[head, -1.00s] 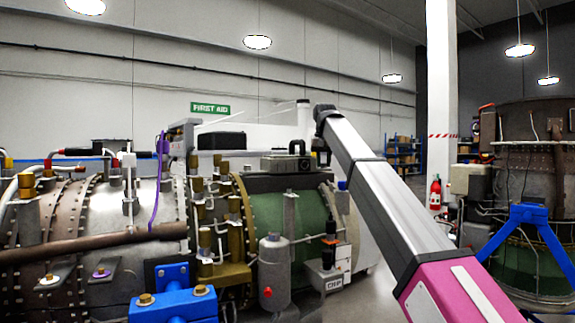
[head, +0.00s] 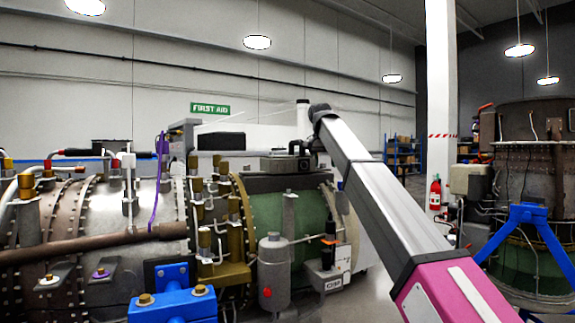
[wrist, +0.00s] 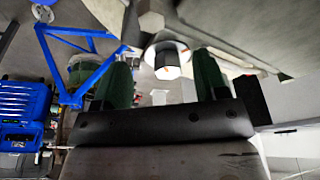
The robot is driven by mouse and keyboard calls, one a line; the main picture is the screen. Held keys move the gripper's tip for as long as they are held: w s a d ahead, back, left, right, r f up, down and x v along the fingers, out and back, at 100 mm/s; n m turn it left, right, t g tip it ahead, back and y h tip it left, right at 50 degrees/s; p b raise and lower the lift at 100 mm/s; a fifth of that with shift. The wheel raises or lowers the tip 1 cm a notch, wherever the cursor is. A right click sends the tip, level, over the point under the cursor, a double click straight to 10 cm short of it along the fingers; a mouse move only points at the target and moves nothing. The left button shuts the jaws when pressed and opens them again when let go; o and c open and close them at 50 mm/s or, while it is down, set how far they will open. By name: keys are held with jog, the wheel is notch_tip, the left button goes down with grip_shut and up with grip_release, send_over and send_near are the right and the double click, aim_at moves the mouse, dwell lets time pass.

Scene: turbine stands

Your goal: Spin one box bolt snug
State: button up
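In the wrist view my gripper (wrist: 162,62) shows two dark green fingers standing wide apart. A pale, short cylinder with a round flange (wrist: 168,60) shows between the fingertips, with space on both sides. It looks like a bolt head, but I cannot tell its distance or whether it is the box bolt. In the head view my arm reaches over the turbine (head: 290,215), and my gripper cannot be made out there. A small grey box with a label (head: 328,272) sits low on the turbine's side.
A blue bracket (head: 172,304) with brass bolts is at the front left. A second turbine (head: 520,180) on a blue stand (head: 530,215) is at right. The wrist view shows a blue frame (wrist: 75,60) and a blue toolbox-like unit (wrist: 22,112) at left.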

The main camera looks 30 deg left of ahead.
jog(key=shift+o, duration=0.8)
jog(key=shift+w+a+r, duration=0.1)
jog(key=shift+a, duration=0.25)
jog(key=shift+r, duration=0.1)
jog(key=shift+a+r, duration=0.15)
jog(key=shift+r, duration=0.65)
jog(key=shift+a+r, duration=0.15)
jog(key=shift+r, duration=0.6)
jog(key=shift+d+r, duration=0.25)
jog(key=shift+r, duration=0.55)
jog(key=shift+d, duration=0.1)
